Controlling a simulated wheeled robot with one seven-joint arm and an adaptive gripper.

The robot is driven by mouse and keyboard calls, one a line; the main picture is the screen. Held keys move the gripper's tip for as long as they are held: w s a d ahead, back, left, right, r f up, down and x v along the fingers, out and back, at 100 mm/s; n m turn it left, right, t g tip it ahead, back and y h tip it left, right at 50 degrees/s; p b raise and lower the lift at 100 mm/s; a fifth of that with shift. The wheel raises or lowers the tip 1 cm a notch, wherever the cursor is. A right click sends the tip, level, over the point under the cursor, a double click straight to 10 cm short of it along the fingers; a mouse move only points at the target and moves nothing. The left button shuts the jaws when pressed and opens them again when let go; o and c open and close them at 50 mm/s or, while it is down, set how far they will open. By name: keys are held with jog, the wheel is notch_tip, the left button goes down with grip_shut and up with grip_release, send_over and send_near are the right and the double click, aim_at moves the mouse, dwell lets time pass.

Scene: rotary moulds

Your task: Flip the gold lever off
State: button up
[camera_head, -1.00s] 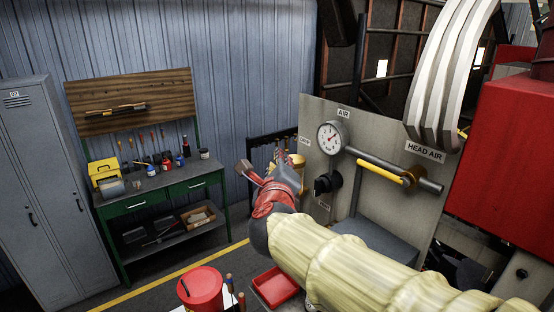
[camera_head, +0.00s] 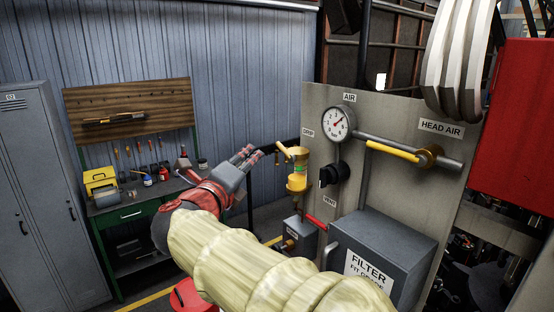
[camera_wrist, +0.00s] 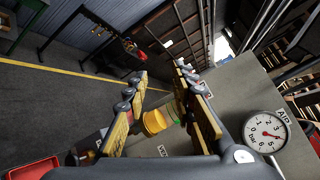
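A small gold lever (camera_head: 284,150) sits on top of a gold oiler (camera_head: 297,183) at the left edge of the grey panel in the head view. The oiler shows between my fingers, beyond them, in the wrist view (camera_wrist: 155,122). A longer yellow handle (camera_head: 392,151) lies along the pipe under the HEAD AIR label. My gripper (camera_head: 252,156) is left of the small lever in the head view and looks apart from it. In the wrist view my gripper (camera_wrist: 160,76) is open, with nothing held between its yellow-padded fingers.
The panel (camera_head: 385,185) carries a gauge (camera_head: 338,123) and a black knob (camera_head: 334,174). A grey FILTER box (camera_head: 383,250) stands below, and a smaller grey box (camera_head: 298,238) is beside it. A green workbench (camera_head: 130,213) is behind at left.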

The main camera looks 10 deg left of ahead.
aim_at(278, 146)
jog(key=d+r+h, duration=0.2)
jog(key=d+h, duration=0.1)
jog(key=d, duration=0.2)
jog(key=p+x, duration=0.1)
jog(key=x, duration=0.2)
jog(key=p+x, duration=0.1)
jog(key=x, duration=0.3)
jog(key=shift+w+a+f, duration=0.1)
jog(key=shift+w+a, duration=0.05)
jog(key=shift+a, duration=0.05)
jog(key=shift+c, duration=1.4)
grip_shut()
